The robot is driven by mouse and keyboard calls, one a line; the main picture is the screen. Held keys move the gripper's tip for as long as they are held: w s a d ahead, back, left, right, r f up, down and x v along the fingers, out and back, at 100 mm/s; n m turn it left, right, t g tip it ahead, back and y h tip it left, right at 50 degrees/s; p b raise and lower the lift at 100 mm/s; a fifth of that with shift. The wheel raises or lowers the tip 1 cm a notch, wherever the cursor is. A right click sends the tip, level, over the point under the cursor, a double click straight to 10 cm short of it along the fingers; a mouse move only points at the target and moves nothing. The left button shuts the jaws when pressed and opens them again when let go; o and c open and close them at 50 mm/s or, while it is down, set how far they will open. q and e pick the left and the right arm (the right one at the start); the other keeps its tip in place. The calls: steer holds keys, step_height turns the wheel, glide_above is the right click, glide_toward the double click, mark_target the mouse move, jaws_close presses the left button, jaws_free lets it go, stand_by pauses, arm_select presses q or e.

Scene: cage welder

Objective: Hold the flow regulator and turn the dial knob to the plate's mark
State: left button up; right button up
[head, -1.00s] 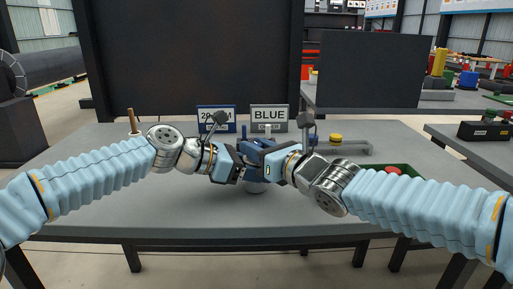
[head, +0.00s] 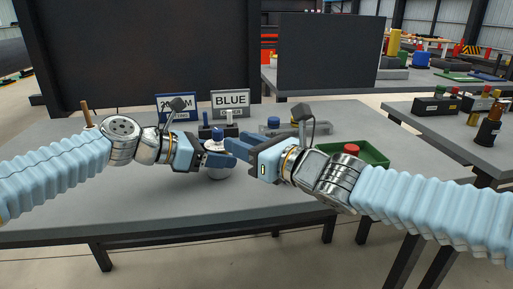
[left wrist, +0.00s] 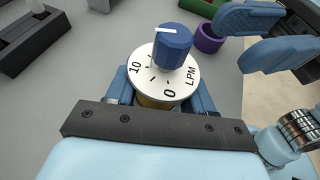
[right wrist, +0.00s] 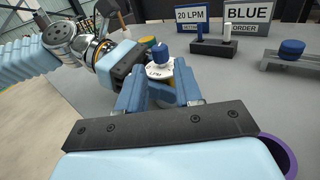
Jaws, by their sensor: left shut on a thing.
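The flow regulator has a white dial plate (left wrist: 165,80) with 10, 0 and LPM printed on it and a blue dial knob (left wrist: 172,47) on top. The knob's white line points left in the left wrist view. My left gripper (head: 206,158) is shut on the regulator's body (head: 217,173), below the plate, and holds it roughly upright. My right gripper (head: 238,152) is open and empty, just right of the knob. In the right wrist view the regulator's knob (right wrist: 160,54) shows beyond the right gripper's parted fingers. Much of the plate's far side is hidden by the knob.
Signs reading 20 LPM (head: 177,107) and BLUE ORDER (head: 231,103) stand behind a dark rack (head: 219,131) with blue and white pegs. A blue-capped piece stands on a grey fixture (right wrist: 290,62). A green tray (head: 374,153) is at the right. A purple ring (left wrist: 209,39) lies on the table.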

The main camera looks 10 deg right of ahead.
mark_target(217, 129)
steer(key=v, duration=0.4)
steer(key=shift+s, duration=0.1)
steer(key=w+d+n+g+y, duration=0.4)
steer(key=w+n+g+y, duration=0.25)
steer(key=g, duration=0.25)
steer(key=shift+n, duration=0.45)
steer(key=x, duration=1.2)
steer(key=shift+s, duration=0.15)
steer(key=shift+d, duration=0.1)
steer(key=shift+c, duration=0.3)
jaws_close()
steer(key=shift+r, duration=0.1)
